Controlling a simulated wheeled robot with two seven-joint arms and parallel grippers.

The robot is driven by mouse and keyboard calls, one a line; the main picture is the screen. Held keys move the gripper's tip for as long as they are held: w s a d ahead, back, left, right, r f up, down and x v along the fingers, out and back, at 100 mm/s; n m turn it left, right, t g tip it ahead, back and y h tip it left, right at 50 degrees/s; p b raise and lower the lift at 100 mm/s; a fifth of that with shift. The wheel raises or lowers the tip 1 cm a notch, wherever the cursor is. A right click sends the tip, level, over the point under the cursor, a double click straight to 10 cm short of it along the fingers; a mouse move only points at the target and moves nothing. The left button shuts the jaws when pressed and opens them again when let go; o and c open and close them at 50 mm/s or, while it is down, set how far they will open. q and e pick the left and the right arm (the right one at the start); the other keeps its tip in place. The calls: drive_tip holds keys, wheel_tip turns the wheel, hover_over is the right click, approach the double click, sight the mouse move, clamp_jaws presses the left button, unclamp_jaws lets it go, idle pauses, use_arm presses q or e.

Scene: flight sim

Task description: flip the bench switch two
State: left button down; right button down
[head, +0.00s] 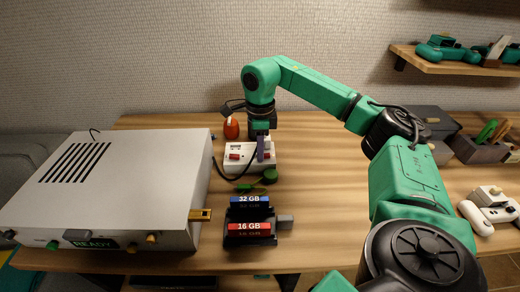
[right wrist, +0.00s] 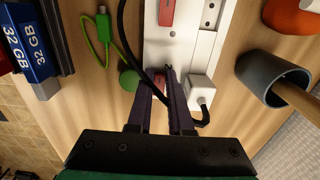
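A white switch strip (head: 236,168) with red rocker switches lies on the bench. In the right wrist view the white strip (right wrist: 205,60) shows one red switch (right wrist: 167,12) farther up, clear of my fingers. Another red switch (right wrist: 158,98) shows between my right fingers, partly covered by them. My right gripper (head: 262,152) points down over the right end of the strip. In the right wrist view its dark fingers (right wrist: 161,82) stand a little apart with nothing held. I cannot tell whether they touch the strip. My left gripper is not in view.
Memory modules (head: 250,215) sit in front of the strip. A black cable (right wrist: 125,45), white plug (right wrist: 201,92) and grey cup (right wrist: 270,78) are close to the gripper.

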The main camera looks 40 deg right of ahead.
drive_tip(key=y+b, duration=0.1)
drive_tip(key=b, duration=0.1)
drive_tip(key=f+t+y+b, duration=0.1)
drive_tip(key=b, duration=0.1)
drive_tip(key=shift+s+d+t, duration=0.25)
drive_tip(key=shift+d+t, duration=0.05)
drive_tip(key=shift+d, duration=0.1)
drive_tip(key=shift+r+y+b, duration=0.25)
drive_tip(key=shift+y+b, duration=0.15)
drive_tip(key=shift+b, duration=0.15)
drive_tip(key=shift+r+t, duration=0.3)
drive_tip(key=shift+r, duration=0.15)
drive_tip(key=c, duration=0.8)
unclamp_jaws()
drive_tip(key=p+v, duration=0.3)
drive_tip(key=v, duration=1.1)
drive_tip(key=shift+s+d+r, duration=0.15)
drive_tip(key=shift+r, duration=0.1)
